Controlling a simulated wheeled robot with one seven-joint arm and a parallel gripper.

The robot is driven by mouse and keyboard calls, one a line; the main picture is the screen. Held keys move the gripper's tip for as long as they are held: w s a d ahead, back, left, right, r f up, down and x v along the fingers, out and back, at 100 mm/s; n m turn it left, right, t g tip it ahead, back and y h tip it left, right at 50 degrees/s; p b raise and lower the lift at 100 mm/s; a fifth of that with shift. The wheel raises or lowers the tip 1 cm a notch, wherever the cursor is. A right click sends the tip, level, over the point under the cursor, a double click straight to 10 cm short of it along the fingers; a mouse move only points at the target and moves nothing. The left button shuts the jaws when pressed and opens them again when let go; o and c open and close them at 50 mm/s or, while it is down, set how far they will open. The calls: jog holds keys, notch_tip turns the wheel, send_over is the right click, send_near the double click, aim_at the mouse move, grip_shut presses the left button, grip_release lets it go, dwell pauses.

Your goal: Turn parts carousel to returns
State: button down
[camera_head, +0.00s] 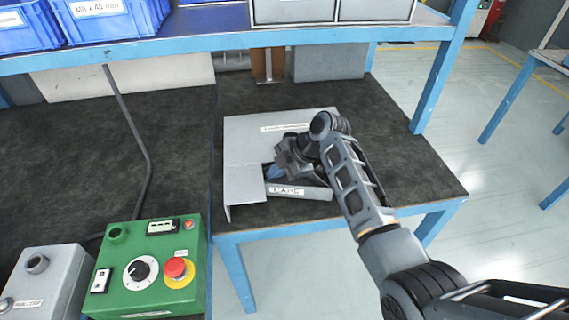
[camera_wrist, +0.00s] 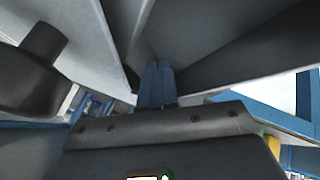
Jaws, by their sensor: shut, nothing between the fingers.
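The parts carousel appears to be the grey unit (camera_head: 250,135) on the dark bench top, with a flat cover and an open corner at its front. A white label on the cover and another on the low grey wall (camera_head: 312,192) at the opening are too small to read. My gripper (camera_head: 274,172) reaches down into that opening, its blue fingers partly hidden by my wrist. In the wrist view the fingers (camera_wrist: 158,72) are shut and empty, between grey slanted panels (camera_wrist: 215,45). I cannot tell whether they touch a panel. Which compartment faces the opening is unclear.
A green control box (camera_head: 150,265) with a dial and a red button stands at the front left, beside a grey box (camera_head: 45,285). A blue shelf edge (camera_head: 230,42) with bins crosses above the bench. Bench top right of the carousel is clear.

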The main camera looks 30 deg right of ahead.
jog(key=shift+w+a+f, duration=0.25)
jog(key=shift+a+f, duration=0.05)
jog(key=shift+f, duration=0.25)
jog(key=shift+w+a+f+b, duration=0.1)
jog(key=shift+w+a+b, duration=0.2)
jog(key=shift+w+b, duration=0.5)
jog(key=shift+s, duration=0.25)
